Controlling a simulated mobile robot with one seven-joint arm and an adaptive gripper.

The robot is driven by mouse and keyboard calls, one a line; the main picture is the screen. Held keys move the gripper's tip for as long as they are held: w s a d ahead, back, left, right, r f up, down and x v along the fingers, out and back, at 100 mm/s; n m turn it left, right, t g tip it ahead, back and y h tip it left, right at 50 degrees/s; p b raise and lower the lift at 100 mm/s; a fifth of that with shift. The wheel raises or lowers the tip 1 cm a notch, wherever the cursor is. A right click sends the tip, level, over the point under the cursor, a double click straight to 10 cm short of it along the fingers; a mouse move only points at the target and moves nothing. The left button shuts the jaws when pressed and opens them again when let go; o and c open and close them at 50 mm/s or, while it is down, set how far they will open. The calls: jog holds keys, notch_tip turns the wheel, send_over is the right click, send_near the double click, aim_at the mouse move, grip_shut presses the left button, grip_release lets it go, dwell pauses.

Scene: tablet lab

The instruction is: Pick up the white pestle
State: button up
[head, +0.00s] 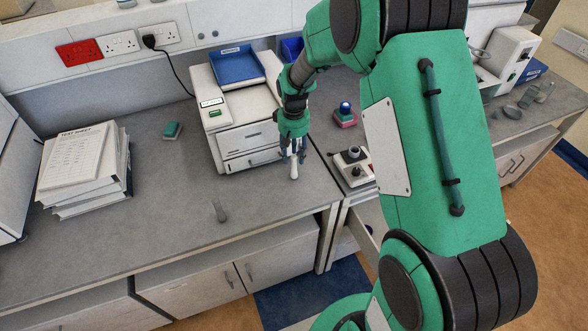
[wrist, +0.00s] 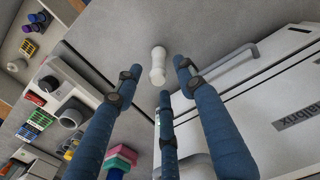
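The white pestle (head: 293,171) is on the grey bench in front of the white printer-like machine, just below my gripper in the head view. In the wrist view the white pestle (wrist: 157,66) shows whole, between and beyond the fingertips. My gripper (head: 293,157) points down over it, and its blue fingers (wrist: 158,78) are spread apart with nothing held between them. A gap shows between the fingers and the pestle in the wrist view. I cannot tell the exact height of the fingertips above it.
The white machine (head: 238,135) with a blue tray (head: 236,65) stands close behind the gripper. A small grey object (head: 219,210) lies near the bench's front. A paper stack (head: 84,170) is at left. A small device with knobs (head: 352,166) is at right.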

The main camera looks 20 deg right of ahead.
aim_at(294, 164)
jog(key=shift+f, duration=0.15)
jog(key=shift+s+f+b, duration=0.1)
jog(key=shift+f+b, duration=0.2)
jog(key=shift+f, duration=2.25)
grip_shut()
